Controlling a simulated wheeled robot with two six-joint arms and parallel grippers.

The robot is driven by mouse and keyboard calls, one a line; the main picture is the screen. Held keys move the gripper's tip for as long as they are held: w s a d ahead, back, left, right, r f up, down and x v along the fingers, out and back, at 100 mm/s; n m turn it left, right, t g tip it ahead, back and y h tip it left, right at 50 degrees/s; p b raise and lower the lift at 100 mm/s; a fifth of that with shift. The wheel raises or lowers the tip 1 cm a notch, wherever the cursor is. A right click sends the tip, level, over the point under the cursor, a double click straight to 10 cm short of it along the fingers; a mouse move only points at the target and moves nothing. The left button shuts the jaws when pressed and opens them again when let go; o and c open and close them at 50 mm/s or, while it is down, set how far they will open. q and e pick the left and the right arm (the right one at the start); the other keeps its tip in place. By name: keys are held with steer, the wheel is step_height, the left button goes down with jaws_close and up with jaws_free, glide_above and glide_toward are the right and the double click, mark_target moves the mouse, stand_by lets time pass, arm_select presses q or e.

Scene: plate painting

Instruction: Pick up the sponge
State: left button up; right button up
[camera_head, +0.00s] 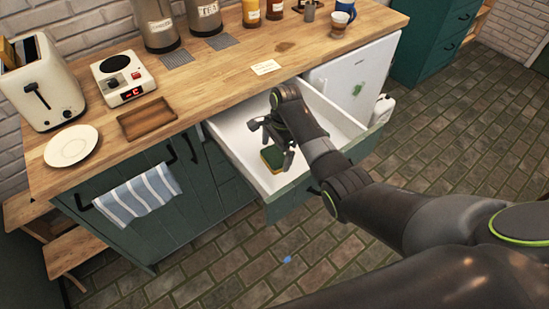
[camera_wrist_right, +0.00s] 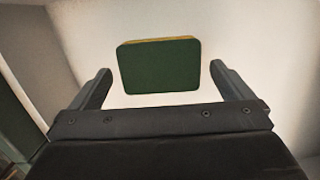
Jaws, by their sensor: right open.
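The sponge (camera_head: 272,158), dark green on top with a yellow layer, lies on the floor of the open white drawer (camera_head: 238,150). In the right wrist view the sponge (camera_wrist_right: 160,66) shows its green face, with a thin yellow strip along its far edge. My right gripper (camera_head: 270,140) is inside the drawer, above the sponge. In the right wrist view its two fingers (camera_wrist_right: 161,90) are spread wide. The sponge sits between and slightly beyond them, with a gap on each side. My left gripper is not in view.
The drawer's green front (camera_head: 298,195) and its white side walls surround the gripper. The wooden counter (camera_head: 215,90) above holds a toaster (camera_head: 42,82), a scale (camera_head: 123,77), a white plate (camera_head: 71,146) and a wooden tray (camera_head: 146,118). A striped towel (camera_head: 138,194) hangs on the cabinet.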

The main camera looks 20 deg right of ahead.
steer(key=shift+a+f, duration=0.15)
steer(key=shift+f, duration=0.9)
steer(key=c, duration=0.9)
step_height(320, 180, up, 10)
steer(key=shift+f, duration=0.15)
step_height(320, 180, up, 7)
steer(key=p, duration=0.6)
steer(key=b, duration=0.6)
glide_above(274, 156)
step_height(274, 156, down, 7)
steer(key=shift+r, duration=0.1)
